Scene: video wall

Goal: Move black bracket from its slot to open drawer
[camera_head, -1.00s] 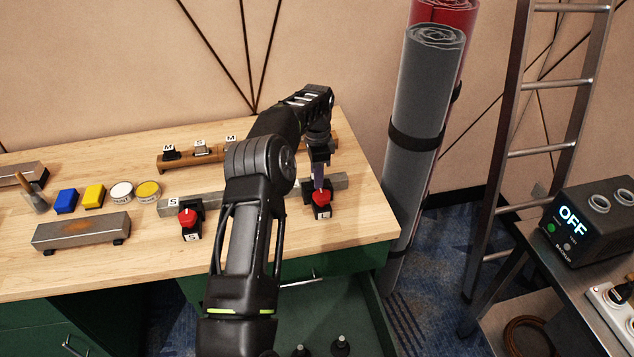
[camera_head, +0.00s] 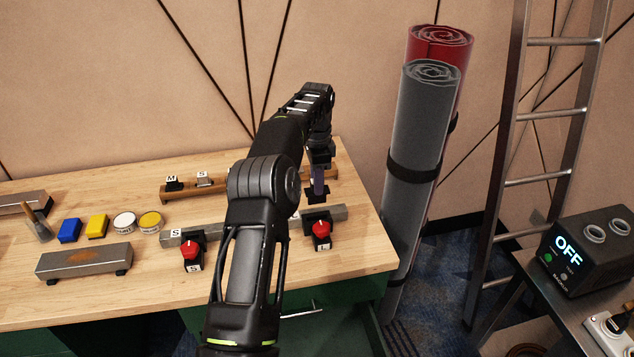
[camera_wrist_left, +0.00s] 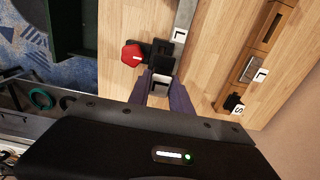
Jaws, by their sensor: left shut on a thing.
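My left gripper (camera_head: 319,188) is shut on a small black bracket (camera_head: 317,196), held over the right end of the bench, behind the red-knobbed clamp marked L (camera_head: 320,235). In the left wrist view the bracket (camera_wrist_left: 160,82) sits between the two purple-grey fingertips, close to the clamp's red knob (camera_wrist_left: 132,55); whether it touches anything is unclear. The open green drawer (camera_head: 372,330) shows only partly at the bottom of the head view. Its dark interior also shows in the left wrist view (camera_wrist_left: 72,28). My right gripper is not in view.
A wooden rack (camera_head: 185,195) with lettered brackets stands behind. A second red-knobbed clamp (camera_head: 191,252), a metal block (camera_head: 84,262), sponges and tins are on the bench's left. Rolled mats (camera_head: 420,150) stand beyond the right end. My arm hides the bench's middle.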

